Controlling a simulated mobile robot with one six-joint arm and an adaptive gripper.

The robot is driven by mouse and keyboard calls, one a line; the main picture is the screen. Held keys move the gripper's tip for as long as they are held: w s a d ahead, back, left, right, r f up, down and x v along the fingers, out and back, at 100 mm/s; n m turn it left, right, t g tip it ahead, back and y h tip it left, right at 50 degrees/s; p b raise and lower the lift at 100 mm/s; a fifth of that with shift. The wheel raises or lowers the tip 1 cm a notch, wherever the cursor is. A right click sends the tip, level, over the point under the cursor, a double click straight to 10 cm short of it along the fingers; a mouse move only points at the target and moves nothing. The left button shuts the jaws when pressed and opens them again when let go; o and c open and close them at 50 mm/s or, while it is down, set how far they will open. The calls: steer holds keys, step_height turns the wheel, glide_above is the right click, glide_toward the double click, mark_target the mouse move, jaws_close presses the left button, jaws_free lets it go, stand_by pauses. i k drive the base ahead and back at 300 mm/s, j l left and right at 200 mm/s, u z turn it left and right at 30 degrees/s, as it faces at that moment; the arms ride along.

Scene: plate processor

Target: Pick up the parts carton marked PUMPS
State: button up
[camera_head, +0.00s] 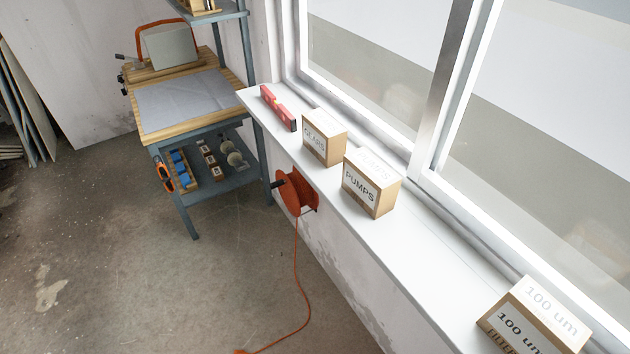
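The parts carton marked PUMPS (371,183) is a small brown box with a white label in dark letters. It stands upright on the white window sill (400,245), near the middle of the view. Its labelled front faces the room and its top looks pale in the light. A similar carton marked GEARS (324,137) stands farther back along the sill to its left, with a gap between them. My gripper is not in view.
A red level (278,108) lies on the sill beyond GEARS. A 100 um filter box (535,318) stands at the near right. The sill between PUMPS and that box is clear. An orange cable reel (298,192) hangs below the sill. A workbench (185,105) stands at the back left.

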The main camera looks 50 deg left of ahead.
mark_target(375, 186)
steer(key=u, duration=1.65)
steer(key=i+j+z, duration=0.1)
steer(key=i+z, duration=0.2)
steer(key=i+j+z, duration=0.15)
steer(key=i+z, duration=0.15)
steer(key=i, duration=0.15)
